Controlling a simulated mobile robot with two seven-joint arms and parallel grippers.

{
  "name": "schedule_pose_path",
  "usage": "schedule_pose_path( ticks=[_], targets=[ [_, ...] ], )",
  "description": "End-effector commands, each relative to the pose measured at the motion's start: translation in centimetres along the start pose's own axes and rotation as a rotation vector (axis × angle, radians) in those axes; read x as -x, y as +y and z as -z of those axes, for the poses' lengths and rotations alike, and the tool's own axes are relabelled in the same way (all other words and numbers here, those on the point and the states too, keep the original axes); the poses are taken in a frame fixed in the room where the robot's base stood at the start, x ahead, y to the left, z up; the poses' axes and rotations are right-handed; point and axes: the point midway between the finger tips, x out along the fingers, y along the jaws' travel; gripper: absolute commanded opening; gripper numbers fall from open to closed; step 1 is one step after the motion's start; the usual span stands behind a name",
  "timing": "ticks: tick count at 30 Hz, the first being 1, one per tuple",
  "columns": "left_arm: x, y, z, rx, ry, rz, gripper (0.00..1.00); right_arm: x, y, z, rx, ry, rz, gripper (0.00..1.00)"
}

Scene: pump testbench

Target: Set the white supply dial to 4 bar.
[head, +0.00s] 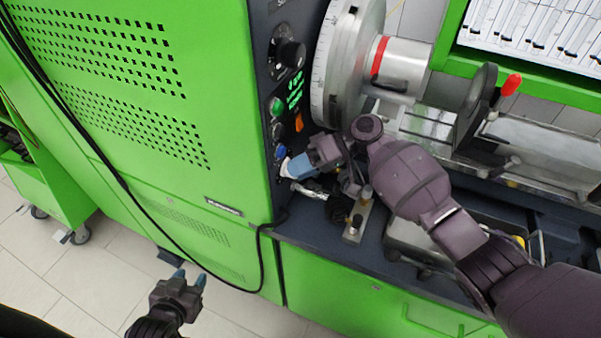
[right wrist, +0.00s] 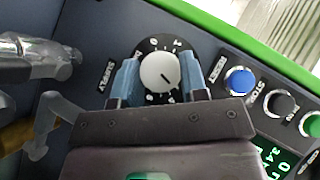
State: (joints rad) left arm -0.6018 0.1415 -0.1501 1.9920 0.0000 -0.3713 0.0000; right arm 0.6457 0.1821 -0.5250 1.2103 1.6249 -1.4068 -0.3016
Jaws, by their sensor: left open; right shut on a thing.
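The white supply dial (right wrist: 158,72) sits on the dark panel beside the SUPPLY label in the right wrist view. Numbers ring it, with 0 and 1 along the top; the lower ones are partly hidden by my gripper. A short dark mark on its face points to the lower right; I cannot read its exact value. My right gripper (right wrist: 160,82) is shut on the dial, one blue finger on each side. In the head view the dial (head: 285,168) is a small white edge at the right gripper's (head: 293,163) fingertips. My left gripper (head: 190,276) is open and empty above the floor.
A blue button (right wrist: 240,80), a black STOP knob (right wrist: 280,103) and a green button (right wrist: 311,124) lie right of the dial. Metal fittings (right wrist: 35,58) stand close on the left. A black cable (head: 262,250) hangs down the green cabinet (head: 110,90).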

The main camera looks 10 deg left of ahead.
Motion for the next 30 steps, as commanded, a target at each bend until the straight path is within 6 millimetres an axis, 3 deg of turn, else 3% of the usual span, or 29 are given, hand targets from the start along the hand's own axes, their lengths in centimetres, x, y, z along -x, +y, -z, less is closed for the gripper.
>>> schedule_pose_path(
  ticks=[12, 30],
  targets=[
    [-1.3, 0.2, -2.1, -0.002, -0.005, -0.002, 0.43, -0.4, 0.3, -0.2, -0.182, 0.000, 0.182, 0.16],
    [-1.2, 0.2, -3.2, -0.001, -0.019, -0.001, 0.43, -0.3, 0.2, -0.2, -0.228, 0.000, 0.227, 0.16]
  ],
)
